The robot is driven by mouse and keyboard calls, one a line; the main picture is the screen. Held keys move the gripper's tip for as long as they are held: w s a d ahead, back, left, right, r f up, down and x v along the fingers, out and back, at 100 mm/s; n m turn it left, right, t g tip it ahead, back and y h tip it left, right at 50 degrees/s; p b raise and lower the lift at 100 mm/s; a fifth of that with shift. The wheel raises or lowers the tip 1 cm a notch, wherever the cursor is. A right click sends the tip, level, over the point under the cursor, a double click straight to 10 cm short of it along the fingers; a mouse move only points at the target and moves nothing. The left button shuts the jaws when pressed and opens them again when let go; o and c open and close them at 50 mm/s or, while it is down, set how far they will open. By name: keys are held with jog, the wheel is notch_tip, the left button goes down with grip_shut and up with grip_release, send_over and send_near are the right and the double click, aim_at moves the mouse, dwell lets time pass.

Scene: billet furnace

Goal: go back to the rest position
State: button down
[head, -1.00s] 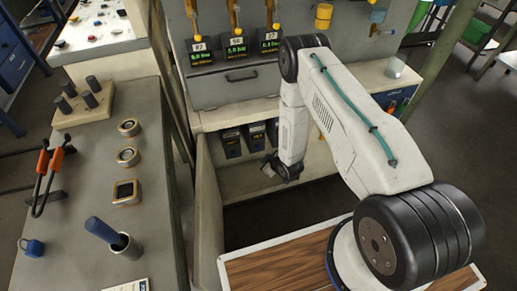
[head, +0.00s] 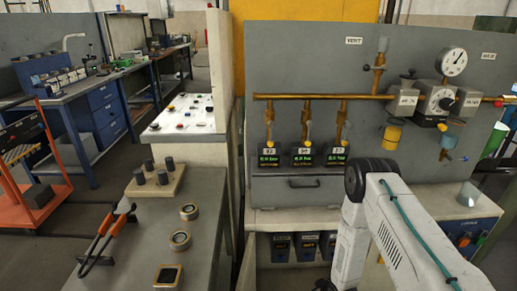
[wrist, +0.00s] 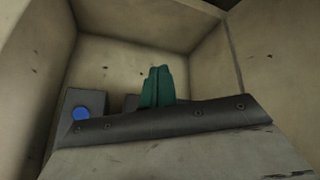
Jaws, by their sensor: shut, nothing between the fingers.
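My gripper (wrist: 159,72) shows in the wrist view as two teal fingers pressed together, with nothing between them. Behind them is a pale, scuffed recess with walls on both sides. A grey bar with screws crosses below the fingers. In the head view my arm bends down at the lower right, in front of the grey gas panel (head: 300,80). The gripper itself cannot be made out there; the frame's bottom edge cuts off the lower arm.
A grey bench (head: 130,235) at the left holds a peg block (head: 155,181), orange-handled tongs (head: 105,238) and several ring-shaped pieces. A clear tumbler (head: 468,194) stands on the pale ledge right of my arm.

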jog(key=s+d+r+m+g+h, duration=0.1)
jog(key=s+r+m+g, duration=0.2)
jog(key=r, duration=1)
jog(key=s+d+r+g+h, duration=0.1)
jog(key=s+d+r+g, duration=0.3)
jog(key=r, duration=0.9)
jog(key=s+a+r+m+g+h, duration=0.15)
jog(key=s+r, duration=0.35)
jog(key=r, duration=0.8)
jog(key=s+a+r+m+t, duration=0.1)
jog(key=s+r+t, duration=0.1)
jog(key=s+r, duration=0.7)
jog(key=s+r+m+t+y, duration=0.1)
jog(key=s+r+t, duration=0.1)
jog(key=s+r, duration=0.8)
notch_tip(320, 180, up, 9)
jog(key=shift+s+a+f, duration=0.15)
jog(key=shift+a+f, duration=0.05)
jog(key=shift+a, duration=0.2)
